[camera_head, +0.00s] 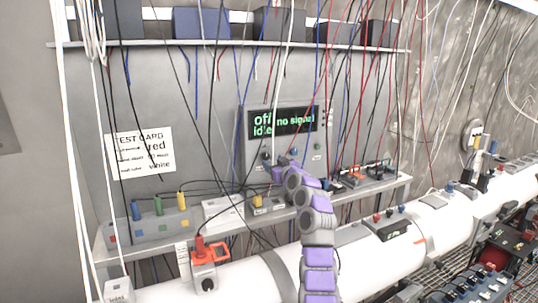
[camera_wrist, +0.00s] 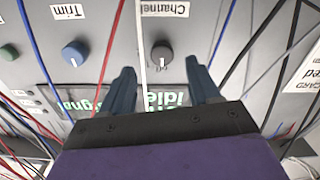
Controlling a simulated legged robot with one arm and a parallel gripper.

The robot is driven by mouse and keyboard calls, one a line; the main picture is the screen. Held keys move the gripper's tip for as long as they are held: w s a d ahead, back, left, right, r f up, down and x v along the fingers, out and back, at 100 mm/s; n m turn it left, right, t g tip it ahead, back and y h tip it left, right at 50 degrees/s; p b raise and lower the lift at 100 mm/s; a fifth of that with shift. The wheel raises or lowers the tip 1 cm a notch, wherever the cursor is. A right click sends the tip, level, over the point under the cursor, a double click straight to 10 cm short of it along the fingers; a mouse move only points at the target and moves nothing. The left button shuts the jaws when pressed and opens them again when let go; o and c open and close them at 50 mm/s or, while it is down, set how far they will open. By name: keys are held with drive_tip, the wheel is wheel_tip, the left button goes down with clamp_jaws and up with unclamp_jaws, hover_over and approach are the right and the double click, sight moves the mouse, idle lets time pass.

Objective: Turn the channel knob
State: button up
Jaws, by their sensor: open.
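The channel knob (camera_wrist: 162,54) is a dark round knob on a grey panel, under an upside-down "Channel" label (camera_wrist: 165,9) in the wrist view. A small "off" mark sits by it. My gripper (camera_wrist: 163,80) is open and empty, its two dark fingers apart on either side of the knob's line, with the knob beyond the tips. Contact does not show. In the head view my gripper (camera_head: 278,173) is at the lower part of the panel (camera_head: 305,165). The panel's display (camera_head: 285,122) reads "off", "no signal" and "idle" in green.
A blue trim knob (camera_wrist: 75,52) and a green knob (camera_wrist: 9,52) sit beside the channel knob. Many hanging cables cross the panel, with a white one (camera_wrist: 143,50) close by the knob. A shelf (camera_head: 130,236) below holds a coloured terminal box (camera_head: 160,225) and other devices.

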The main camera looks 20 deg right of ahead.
sight(267, 157)
drive_tip(key=shift+w+a+p, duration=0.1)
drive_tip(key=shift+w+p, duration=0.35)
drive_tip(key=shift+w, duration=0.45)
drive_tip(key=shift+w+r, duration=0.1)
drive_tip(key=shift+w, duration=0.35)
drive_tip(key=shift+w+p, duration=0.75)
drive_tip(key=shift+w, duration=0.15)
drive_tip(key=shift+w+f, duration=0.15)
drive_tip(key=shift+f, duration=0.05)
drive_tip(key=c, duration=1)
